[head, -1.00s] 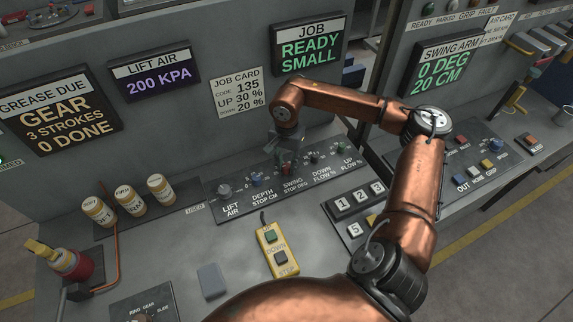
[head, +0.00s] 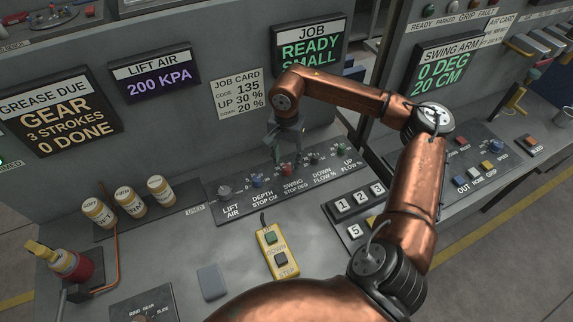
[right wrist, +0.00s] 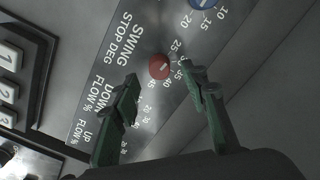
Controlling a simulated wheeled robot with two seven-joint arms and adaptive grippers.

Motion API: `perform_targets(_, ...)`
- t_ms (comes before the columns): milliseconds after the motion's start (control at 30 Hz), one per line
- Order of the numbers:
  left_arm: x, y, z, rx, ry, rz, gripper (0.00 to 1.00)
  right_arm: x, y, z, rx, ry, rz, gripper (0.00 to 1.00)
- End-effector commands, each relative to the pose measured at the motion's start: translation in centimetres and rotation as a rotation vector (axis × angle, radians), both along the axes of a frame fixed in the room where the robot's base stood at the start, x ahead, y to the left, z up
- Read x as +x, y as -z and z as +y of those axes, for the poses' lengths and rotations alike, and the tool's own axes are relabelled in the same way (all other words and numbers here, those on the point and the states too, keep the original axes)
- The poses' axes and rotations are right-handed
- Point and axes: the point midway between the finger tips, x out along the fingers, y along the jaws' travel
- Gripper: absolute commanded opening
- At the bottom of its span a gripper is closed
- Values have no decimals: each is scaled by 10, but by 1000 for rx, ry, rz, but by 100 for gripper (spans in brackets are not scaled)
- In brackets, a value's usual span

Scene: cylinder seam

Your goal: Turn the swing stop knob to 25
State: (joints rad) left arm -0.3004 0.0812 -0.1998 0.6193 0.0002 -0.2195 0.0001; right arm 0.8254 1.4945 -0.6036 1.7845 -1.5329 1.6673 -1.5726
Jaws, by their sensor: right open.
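The swing stop knob (head: 287,170) is a red knob on the dark sloped panel, above the SWING STOP DEG label. In the right wrist view the red knob (right wrist: 160,66) has a short white mark; scale figures from 25 to 45 show beside it. I cannot tell exactly which figure the mark meets. My right gripper (head: 288,158) hangs just above the knob. In the right wrist view its two green fingers (right wrist: 160,80) are apart, one on each side below the knob, with nothing between them. My left gripper is not in view.
The blue depth stop knob (head: 257,181) sits left of the red one, and the down flow knob (head: 314,159) right. A yellow pendant (head: 277,250) lies in front. The swing arm display (head: 445,65) reads 0 DEG, 20 CM.

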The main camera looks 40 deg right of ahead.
Motion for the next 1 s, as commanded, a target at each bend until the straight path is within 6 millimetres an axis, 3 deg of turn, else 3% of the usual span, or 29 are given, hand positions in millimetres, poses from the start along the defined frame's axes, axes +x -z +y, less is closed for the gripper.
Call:
perform_targets(200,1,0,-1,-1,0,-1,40,1,-47,0,1,1,-4,41)
perform_targets(400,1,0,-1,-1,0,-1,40,0,-73,0,0,0,-1,41)
perform_targets(1000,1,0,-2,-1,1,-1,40,0,-79,0,1,0,0,41)
